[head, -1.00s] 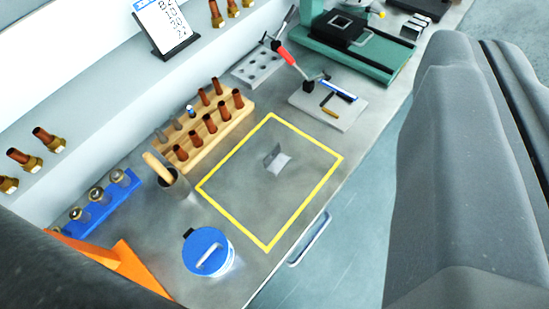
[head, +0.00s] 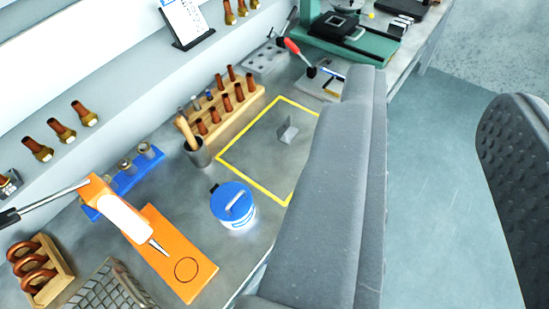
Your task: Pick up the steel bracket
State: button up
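The steel bracket (head: 287,132) is a small grey L-shaped piece. It stands on the grey bench inside a yellow-outlined square (head: 233,172), left of my gripper in the picture. My gripper (head: 440,90) shows as two large grey fingers at the right. They are wide apart, with only floor visible between them. The left finger covers the right part of the yellow square. The bracket is in full view, apart from the fingers.
A blue-lidded jar (head: 233,205), a cup with a wooden handle (head: 197,152) and a wooden rack of copper pieces (head: 235,122) stand near the square. An orange stand (head: 178,268) holds a white tool. A green machine (head: 350,38) is at the back.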

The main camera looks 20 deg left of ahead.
aim_at(287, 134)
jog(key=k, duration=0.7)
jog(key=z, duration=0.6)
jog(key=i, duration=1.95)
jog(key=u, duration=0.65)
